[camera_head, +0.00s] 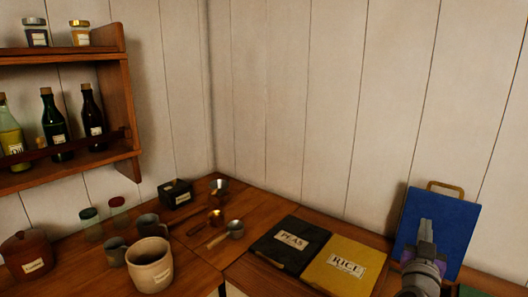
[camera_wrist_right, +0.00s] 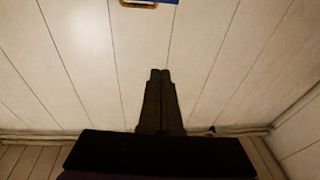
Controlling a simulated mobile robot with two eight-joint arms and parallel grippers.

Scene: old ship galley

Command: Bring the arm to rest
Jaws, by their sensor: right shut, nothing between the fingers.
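My right gripper (camera_head: 425,232) is at the lower right of the head view, in front of a blue board (camera_head: 407,215) with a brass handle. Its fingers point up and are together, with nothing between them. In the right wrist view the gripper (camera_wrist_right: 160,75) shows shut against the plank wall, with a bit of the blue board (camera_wrist_right: 165,1) at the top edge. My left gripper does not show.
A black PEAS packet (camera_head: 280,262) and a yellow RICE packet (camera_head: 325,285) lie left of the gripper. A crock (camera_head: 150,272), mugs, scoops and jars stand on the counter farther left. A wall shelf (camera_head: 60,57) holds bottles and jars.

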